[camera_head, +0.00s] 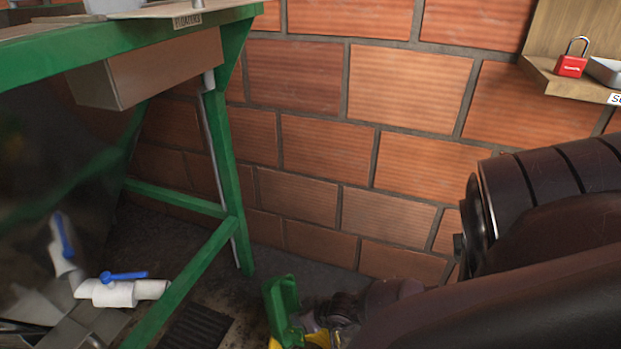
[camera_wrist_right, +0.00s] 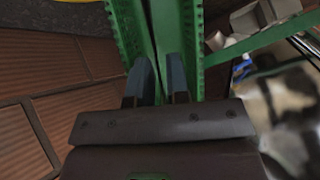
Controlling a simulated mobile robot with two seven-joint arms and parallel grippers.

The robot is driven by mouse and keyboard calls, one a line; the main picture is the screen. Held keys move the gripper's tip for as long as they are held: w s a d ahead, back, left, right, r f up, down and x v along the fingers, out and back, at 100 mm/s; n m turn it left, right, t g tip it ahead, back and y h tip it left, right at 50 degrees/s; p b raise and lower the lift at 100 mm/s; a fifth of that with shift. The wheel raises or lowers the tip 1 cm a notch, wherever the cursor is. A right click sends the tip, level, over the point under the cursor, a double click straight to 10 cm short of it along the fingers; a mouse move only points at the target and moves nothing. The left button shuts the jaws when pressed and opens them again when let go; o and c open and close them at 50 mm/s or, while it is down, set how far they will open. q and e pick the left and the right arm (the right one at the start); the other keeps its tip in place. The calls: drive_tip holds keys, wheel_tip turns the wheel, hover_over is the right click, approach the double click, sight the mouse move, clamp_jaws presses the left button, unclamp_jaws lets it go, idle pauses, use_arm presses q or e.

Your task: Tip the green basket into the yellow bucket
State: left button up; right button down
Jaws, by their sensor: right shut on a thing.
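The green basket (camera_head: 283,308) is low in the middle of the head view, with a tall side upright or steeply tilted. The yellow bucket (camera_head: 317,339) shows just below and to its right, partly cut off by the frame. My right gripper (camera_wrist_right: 161,78) is shut on the green basket, whose green walls (camera_wrist_right: 128,32) run between and beside the fingers in the right wrist view. A yellow curved edge, likely the bucket (camera_wrist_right: 75,1), shows at the top left there. The basket's inside and contents are hidden. My left gripper is not in view.
A green-framed stand (camera_head: 222,160) with a box under its top is at the left. White pipes with blue valves (camera_head: 122,290) lie beneath it. A brick wall (camera_head: 330,130) closes the back. A dark floor grate (camera_head: 193,328) and a shelf with a red padlock (camera_head: 571,64) also show.

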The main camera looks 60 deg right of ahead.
sight(273, 306)
drive_tip(key=w+g+b, duration=0.1)
drive_tip(key=w+g, duration=0.3)
drive_tip(key=g, duration=0.1)
drive_tip(key=w+d+g+b, duration=0.1)
drive_tip(key=w+g, duration=0.1)
drive_tip(key=g, duration=0.1)
drive_tip(key=shift+w+f+y+b, duration=0.25)
drive_tip(key=shift+w+y+b, duration=0.1)
drive_tip(key=shift+w+y, duration=0.05)
drive_tip(key=shift+w+f+m+g, duration=0.3)
drive_tip(key=shift+w+f+g, duration=0.25)
drive_tip(key=shift+g, duration=0.45)
drive_tip(key=shift+w+d+f+g+y, duration=0.1)
drive_tip(key=shift+w+f+g+y, duration=0.1)
drive_tip(key=shift+w+f+g, duration=0.4)
drive_tip(key=shift+w+d+f+g+y, duration=0.1)
drive_tip(key=shift+w+f+g+y, duration=0.2)
drive_tip(key=shift+g, duration=0.5)
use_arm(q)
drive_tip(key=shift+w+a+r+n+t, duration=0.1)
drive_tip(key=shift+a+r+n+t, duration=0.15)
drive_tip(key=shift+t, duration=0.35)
use_arm(e)
drive_tip(key=shift+f, duration=0.15)
drive_tip(key=shift+a, duration=0.1)
